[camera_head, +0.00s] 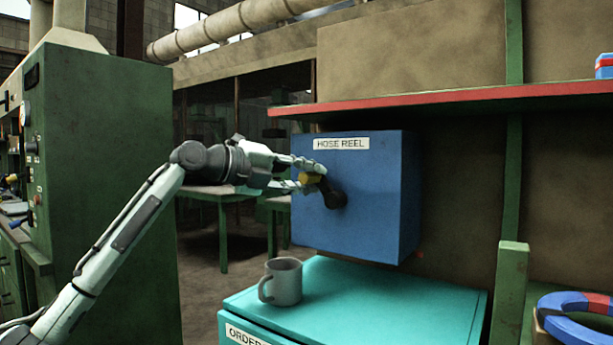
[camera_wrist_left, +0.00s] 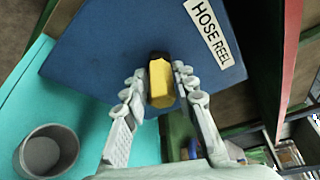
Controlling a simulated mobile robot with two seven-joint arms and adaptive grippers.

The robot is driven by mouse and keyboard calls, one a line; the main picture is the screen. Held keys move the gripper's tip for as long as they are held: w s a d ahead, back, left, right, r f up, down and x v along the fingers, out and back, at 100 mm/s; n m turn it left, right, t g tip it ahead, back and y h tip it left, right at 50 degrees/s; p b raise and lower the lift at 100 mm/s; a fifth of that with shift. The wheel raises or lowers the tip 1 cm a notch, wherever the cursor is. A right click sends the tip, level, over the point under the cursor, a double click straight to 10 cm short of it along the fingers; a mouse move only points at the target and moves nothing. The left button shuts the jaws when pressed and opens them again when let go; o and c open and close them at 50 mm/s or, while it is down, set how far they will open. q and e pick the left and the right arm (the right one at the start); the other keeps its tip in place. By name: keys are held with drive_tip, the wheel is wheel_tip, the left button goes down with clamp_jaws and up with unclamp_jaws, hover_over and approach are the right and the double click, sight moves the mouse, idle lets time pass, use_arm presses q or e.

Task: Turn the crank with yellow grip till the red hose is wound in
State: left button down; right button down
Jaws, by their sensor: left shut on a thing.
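The blue hose reel box (camera_head: 372,220) with a "HOSE REEL" label hangs under a red-edged shelf in the head view. A dark crank (camera_head: 335,199) with a yellow grip (camera_head: 312,178) sticks out of its front face. The grip is up and to the left of the crank's hub. My left gripper (camera_head: 306,177) is shut on the yellow grip. In the left wrist view the yellow grip (camera_wrist_left: 161,83) sits between the two fingers of my left gripper (camera_wrist_left: 160,88). A small red spot (camera_head: 420,255) under the box's right side may be the hose. My right gripper is not in view.
A grey mug (camera_head: 281,281) stands on the teal cabinet top (camera_head: 400,300) below the box. The red-edged shelf (camera_head: 450,97) overhangs the box. A green post (camera_head: 508,290) and a blue and red ring (camera_head: 585,315) are at the right.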

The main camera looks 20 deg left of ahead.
use_arm(q)
drive_tip(key=shift+r, duration=0.5)
drive_tip(key=c, duration=1.3)
unclamp_jaws()
drive_tip(key=shift+f, duration=0.1)
drive_tip(key=shift+c, duration=0.2)
drive_tip(key=shift+o, duration=0.2)
drive_tip(key=shift+d+f, duration=0.1)
drive_tip(key=shift+f, duration=0.1)
drive_tip(key=v, duration=1.2)
drive_tip(key=shift+f, duration=0.1)
